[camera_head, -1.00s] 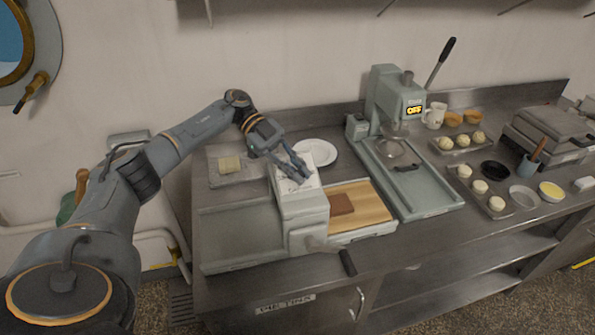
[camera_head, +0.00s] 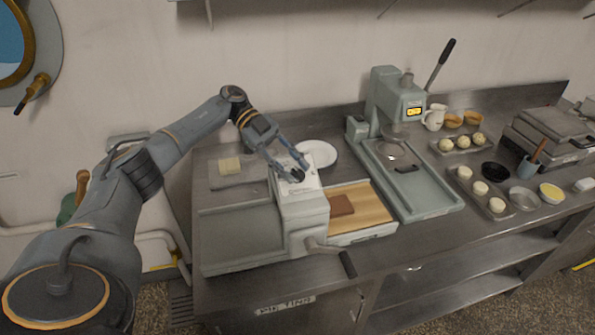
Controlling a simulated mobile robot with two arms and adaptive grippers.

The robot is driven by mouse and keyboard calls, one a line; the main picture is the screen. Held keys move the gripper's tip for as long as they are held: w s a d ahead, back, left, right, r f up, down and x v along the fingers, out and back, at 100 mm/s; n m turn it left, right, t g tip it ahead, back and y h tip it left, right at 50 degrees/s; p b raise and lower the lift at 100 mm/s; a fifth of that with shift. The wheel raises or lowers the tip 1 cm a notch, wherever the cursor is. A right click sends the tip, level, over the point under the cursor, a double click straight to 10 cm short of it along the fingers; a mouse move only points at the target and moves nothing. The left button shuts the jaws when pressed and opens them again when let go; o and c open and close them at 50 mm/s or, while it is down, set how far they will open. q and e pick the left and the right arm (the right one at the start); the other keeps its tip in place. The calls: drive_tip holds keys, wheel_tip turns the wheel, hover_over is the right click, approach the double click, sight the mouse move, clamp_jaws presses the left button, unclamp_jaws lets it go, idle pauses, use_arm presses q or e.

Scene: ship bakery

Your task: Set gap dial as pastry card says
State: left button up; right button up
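The grey sheeter (camera_head: 303,213) stands on the left part of the steel counter. A small black dial (camera_head: 297,176) is on its white top panel (camera_head: 302,192); its setting is too small to read. My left gripper (camera_head: 295,170) is over this panel with its two fingers spread, one on each side of the dial. I cannot tell whether the fingertips touch it. A brown slab of dough (camera_head: 341,204) lies on the wooden-coloured bed right of the sheeter head. I cannot make out a pastry card. My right gripper is not in view.
A white plate (camera_head: 318,154) lies behind the sheeter, and a tray with a pale block (camera_head: 230,166) is at left. A lever press (camera_head: 397,95) with a lit display stands to the right. Trays of dough balls (camera_head: 480,188) and bowls fill the right side.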

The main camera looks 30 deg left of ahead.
sight(276, 157)
use_arm(q)
drive_tip(key=shift+v, duration=2.75)
drive_tip(key=shift+r, duration=0.15)
